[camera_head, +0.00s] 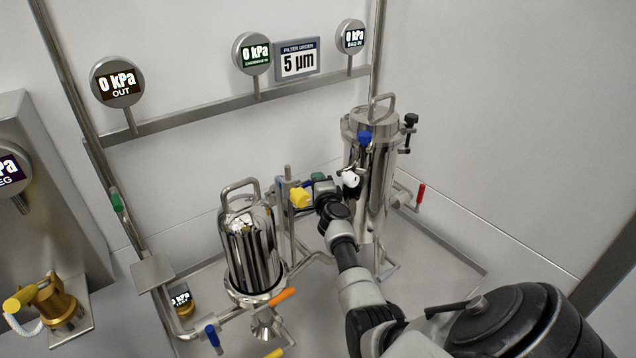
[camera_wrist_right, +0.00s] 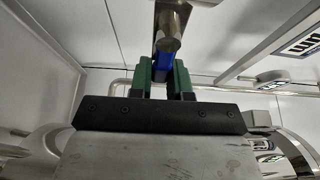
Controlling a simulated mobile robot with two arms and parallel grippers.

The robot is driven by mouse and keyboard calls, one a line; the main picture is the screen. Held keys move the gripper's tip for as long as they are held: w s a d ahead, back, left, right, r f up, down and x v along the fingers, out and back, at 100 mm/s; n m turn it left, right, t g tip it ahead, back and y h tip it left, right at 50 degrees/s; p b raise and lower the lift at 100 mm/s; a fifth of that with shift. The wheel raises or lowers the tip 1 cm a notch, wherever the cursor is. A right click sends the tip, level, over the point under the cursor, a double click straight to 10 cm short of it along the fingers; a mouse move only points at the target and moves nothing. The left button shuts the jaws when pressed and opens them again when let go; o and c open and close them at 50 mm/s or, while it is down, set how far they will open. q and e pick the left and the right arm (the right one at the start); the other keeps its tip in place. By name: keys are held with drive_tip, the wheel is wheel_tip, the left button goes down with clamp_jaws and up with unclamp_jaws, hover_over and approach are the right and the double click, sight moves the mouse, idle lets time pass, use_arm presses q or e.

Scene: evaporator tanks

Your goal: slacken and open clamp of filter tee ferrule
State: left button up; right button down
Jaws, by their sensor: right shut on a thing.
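My right gripper (camera_head: 316,183) reaches in from the lower right to the metal piping between the two filter housings. In the right wrist view, its green fingers (camera_wrist_right: 160,82) are shut on a blue handle (camera_wrist_right: 164,66), one finger on each side. A round metal stem (camera_wrist_right: 168,42) stands just beyond the handle. In the head view the blue handle (camera_head: 307,184) shows only as a small patch beside the upright metal pipe (camera_head: 287,190). The gripper hides most of the fitting, so I cannot tell whether the clamp is closed or loose. My left gripper is not in view.
A yellow part (camera_head: 299,197) sits close to my right gripper. Coloured valve handles, such as the orange one (camera_head: 283,297), stick out low down.

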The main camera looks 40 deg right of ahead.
drive_tip(key=shift+s+a+m+g+h+b, duration=0.15)
drive_tip(key=shift+s+m+g+h+b, duration=0.25)
drive_tip(key=shift+m+g+h, duration=0.5)
drive_tip(key=shift+s+a+m+g+h+b, duration=0.15)
drive_tip(key=shift+s+m+g+h+b, duration=0.2)
drive_tip(key=shift+m+g+h, duration=0.55)
drive_tip(key=shift+t, duration=0.3)
drive_tip(key=c, duration=1.1)
unclamp_jaws()
drive_tip(key=shift+o, duration=0.2)
drive_tip(key=p+v, duration=0.3)
drive_tip(key=v, duration=0.4)
drive_tip(key=shift+a, duration=0.2)
drive_tip(key=shift+s, duration=0.1)
